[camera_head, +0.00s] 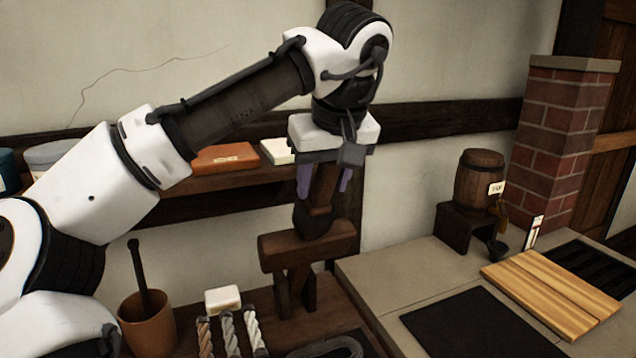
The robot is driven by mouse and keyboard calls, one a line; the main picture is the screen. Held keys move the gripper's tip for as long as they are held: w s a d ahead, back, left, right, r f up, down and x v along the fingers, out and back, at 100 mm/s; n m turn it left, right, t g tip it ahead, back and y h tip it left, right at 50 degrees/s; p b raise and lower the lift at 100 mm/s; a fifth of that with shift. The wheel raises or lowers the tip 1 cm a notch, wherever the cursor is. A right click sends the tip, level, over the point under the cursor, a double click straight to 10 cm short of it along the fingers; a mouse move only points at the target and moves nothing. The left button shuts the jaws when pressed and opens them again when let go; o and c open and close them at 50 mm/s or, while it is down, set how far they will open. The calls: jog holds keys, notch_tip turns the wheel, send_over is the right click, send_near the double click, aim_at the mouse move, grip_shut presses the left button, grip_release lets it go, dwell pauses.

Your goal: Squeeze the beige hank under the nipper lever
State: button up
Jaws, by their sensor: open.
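The nipper (308,250) is a dark wooden stand with a thick crosspiece, at the back of the brown bench. Its lever (324,188) rises from the top as a brown wooden handle. My gripper (324,185) points down over the nipper, with its purple-tipped fingers apart on either side of the lever. Whether a finger touches the lever I cannot tell. Three twisted hanks lie side by side in front: a brown one (205,338), a grey one (228,334) and a pale beige-looking one (255,332). I cannot see whether anything lies under the lever.
A brown pot (147,322) with a dark stick and a cream block (222,299) stand left of the nipper. A dark coil (330,347) lies in front. On the right counter are a barrel (479,180), a striped board (550,290) and a black mat (482,328).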

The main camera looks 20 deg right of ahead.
jog(key=shift+s, duration=0.1)
grip_shut()
dwell(0.4)
